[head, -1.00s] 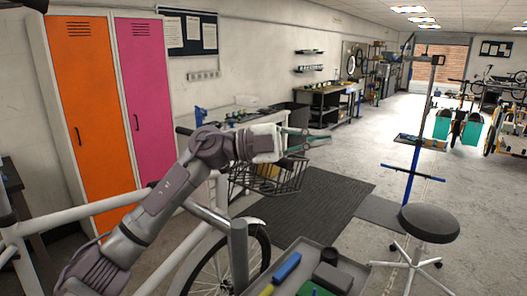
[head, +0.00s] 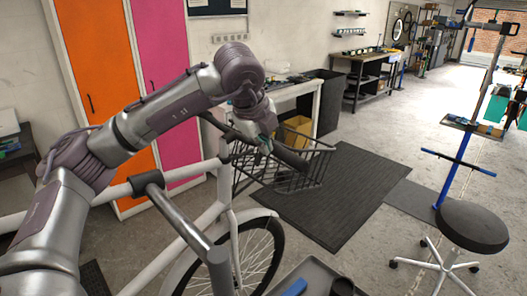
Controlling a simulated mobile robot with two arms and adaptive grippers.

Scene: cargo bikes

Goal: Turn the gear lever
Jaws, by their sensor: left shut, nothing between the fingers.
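A white-framed bike (head: 205,222) stands in front of me, with a black wire basket (head: 312,170) at its front. A dark handlebar grip (head: 291,158) sticks out over the basket's near side. My left gripper (head: 266,147) is shut and empty. It points down at the handlebar, just beside the inner end of this grip; I cannot tell whether it touches. I cannot make out the gear lever; the gripper covers that part of the bar. My right gripper is not in view.
A grey work-stand tube (head: 185,222) crosses in front of the bike. A dark tray (head: 318,278) lies at the bottom edge. A round black stool (head: 473,226) and a blue-handled stand (head: 458,165) are at the right. The dark floor mat (head: 345,200) is clear.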

